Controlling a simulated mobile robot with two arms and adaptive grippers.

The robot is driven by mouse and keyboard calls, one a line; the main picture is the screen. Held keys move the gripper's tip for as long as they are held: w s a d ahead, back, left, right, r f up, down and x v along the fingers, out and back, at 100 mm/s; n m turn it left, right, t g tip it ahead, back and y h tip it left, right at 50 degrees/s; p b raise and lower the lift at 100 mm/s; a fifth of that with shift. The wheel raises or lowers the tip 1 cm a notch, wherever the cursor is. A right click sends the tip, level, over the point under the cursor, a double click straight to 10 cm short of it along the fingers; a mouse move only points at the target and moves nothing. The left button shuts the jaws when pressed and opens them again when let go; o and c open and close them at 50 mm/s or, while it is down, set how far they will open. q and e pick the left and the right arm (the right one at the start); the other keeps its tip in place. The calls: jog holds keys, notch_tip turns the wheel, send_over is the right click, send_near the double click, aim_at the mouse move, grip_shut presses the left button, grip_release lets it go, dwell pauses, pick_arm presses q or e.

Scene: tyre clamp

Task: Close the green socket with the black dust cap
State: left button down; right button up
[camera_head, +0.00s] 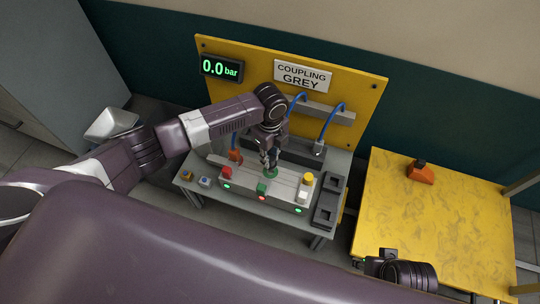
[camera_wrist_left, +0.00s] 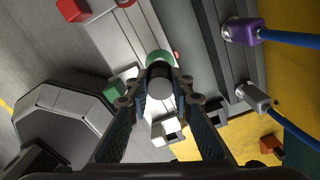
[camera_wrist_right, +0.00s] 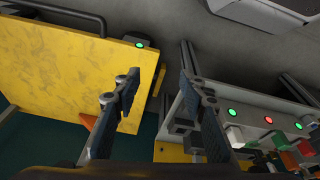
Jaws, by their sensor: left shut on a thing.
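The green socket (camera_head: 271,175) stands on the grey bench block, and its round green rim (camera_wrist_left: 160,57) shows in the left wrist view. My left gripper (camera_head: 269,159) points down over it. It is shut on the black dust cap (camera_wrist_left: 159,82), a dark cylinder with a grey end face. The cap is in line with the green socket and covers part of it. I cannot tell whether the cap touches or is seated. My right gripper (camera_wrist_right: 158,88) is open and empty, away from the socket near the yellow table.
A red block (camera_head: 226,173), a green block (camera_head: 262,188) and a yellow-topped part (camera_head: 307,179) crowd the bench. Blue hoses (camera_head: 333,118) hang behind, before a yellow panel (camera_head: 365,95). The yellow table (camera_head: 440,225) holds an orange-and-black object (camera_head: 420,173) and is otherwise mostly clear.

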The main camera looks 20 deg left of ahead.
pick_arm(q)
jog(key=shift+f, duration=0.2)
jog(key=shift+f+b, duration=0.4)
jog(key=shift+f, duration=0.25)
jog(key=shift+f+b, duration=0.35)
jog(key=shift+f, duration=0.6)
pick_arm(e)
jog(key=v, duration=0.7)
jog(key=shift+r, duration=0.3)
jog(key=shift+w+d+r+t, duration=0.1)
jog(key=shift+w+r+t, duration=0.05)
jog(key=shift+t, duration=0.15)
pick_arm(q)
jog(key=shift+f, duration=0.35)
jog(key=shift+f+b, duration=0.2)
jog(key=shift+b, duration=0.1)
pick_arm(e)
jog(key=shift+r, duration=0.1)
